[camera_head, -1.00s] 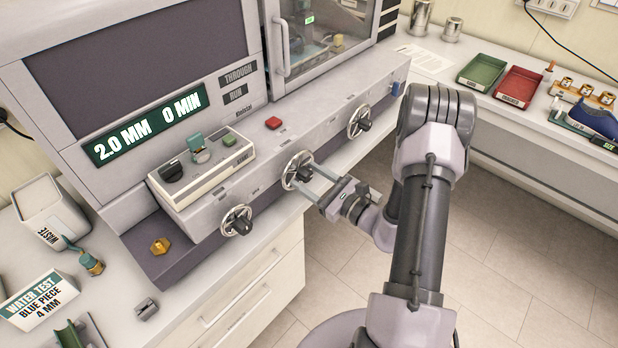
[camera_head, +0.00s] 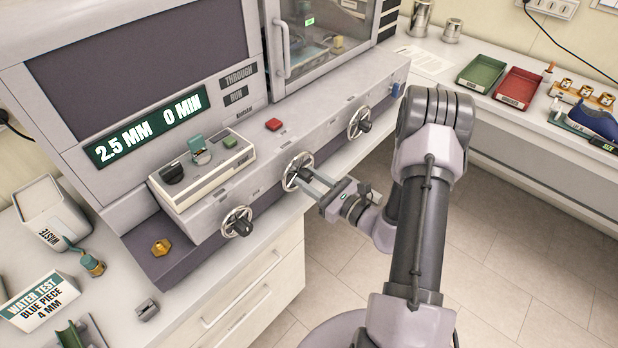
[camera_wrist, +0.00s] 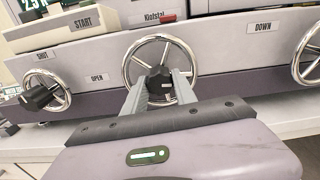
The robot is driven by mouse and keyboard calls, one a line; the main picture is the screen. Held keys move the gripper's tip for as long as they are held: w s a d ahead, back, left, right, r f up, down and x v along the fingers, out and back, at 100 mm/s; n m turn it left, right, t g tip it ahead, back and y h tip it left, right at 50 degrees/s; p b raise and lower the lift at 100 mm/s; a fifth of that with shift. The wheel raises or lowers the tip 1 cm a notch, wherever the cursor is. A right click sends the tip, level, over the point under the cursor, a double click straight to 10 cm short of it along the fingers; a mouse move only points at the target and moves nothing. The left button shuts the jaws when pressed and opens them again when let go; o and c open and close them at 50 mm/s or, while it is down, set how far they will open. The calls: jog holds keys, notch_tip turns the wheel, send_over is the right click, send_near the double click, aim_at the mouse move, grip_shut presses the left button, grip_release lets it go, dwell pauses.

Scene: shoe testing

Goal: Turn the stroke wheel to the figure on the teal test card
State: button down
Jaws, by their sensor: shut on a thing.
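The middle wheel (camera_head: 298,171) on the machine's front rail is a chrome handwheel with a black hub knob. It also shows in the wrist view (camera_wrist: 133,62). My gripper (camera_wrist: 160,86) is shut on the hub knob (camera_wrist: 158,80), with one finger on each side. The green display (camera_head: 147,129) reads 2.5 MM and 0 MIN.
Other handwheels sit on the same rail, one to the left (camera_head: 236,222) and one to the right (camera_head: 360,123). A red button (camera_head: 273,124) is above the middle wheel. Green (camera_head: 481,71) and red (camera_head: 518,87) trays stand on the far bench.

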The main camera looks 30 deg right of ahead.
jog(key=m+p, duration=0.2)
jog(key=m, duration=0.4)
jog(key=m+p, duration=0.2)
jog(key=m, duration=0.4)
jog(key=shift+a, duration=0.1)
jog(key=shift+m+p, duration=0.3)
dwell(0.4)
jog(key=c, duration=1)
grip_release()
jog(key=shift+s, duration=0.1)
jog(key=v, duration=1.7)
jog(key=shift+s+p, duration=0.2)
jog(key=shift+p, duration=0.2)
